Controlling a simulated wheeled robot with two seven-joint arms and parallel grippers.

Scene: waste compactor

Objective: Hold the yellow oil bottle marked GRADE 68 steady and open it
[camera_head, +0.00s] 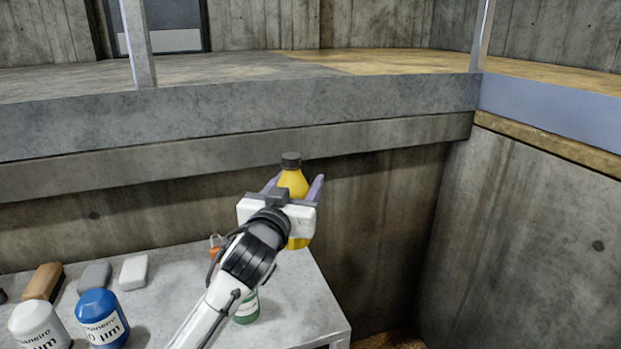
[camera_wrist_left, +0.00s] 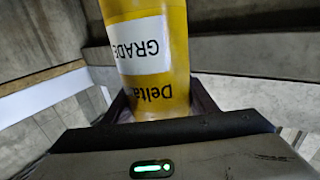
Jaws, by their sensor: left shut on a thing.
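The yellow oil bottle (camera_head: 293,184) has a black cap (camera_head: 291,161) on its top. It is upright in the head view, raised beyond the table's far edge. My left gripper (camera_head: 296,190) is shut on it, with one finger on each side. The number on the label cannot be read. The bottle's middle is hidden behind my gripper in the head view. My right gripper is not in view.
A grey table (camera_head: 290,295) stands below. A white container (camera_head: 38,326), a blue container (camera_head: 102,318), several small blocks, an orange item (camera_head: 214,246) and a green container (camera_head: 246,309) are on it. A concrete ledge (camera_head: 240,115) and a deep pit lie beyond.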

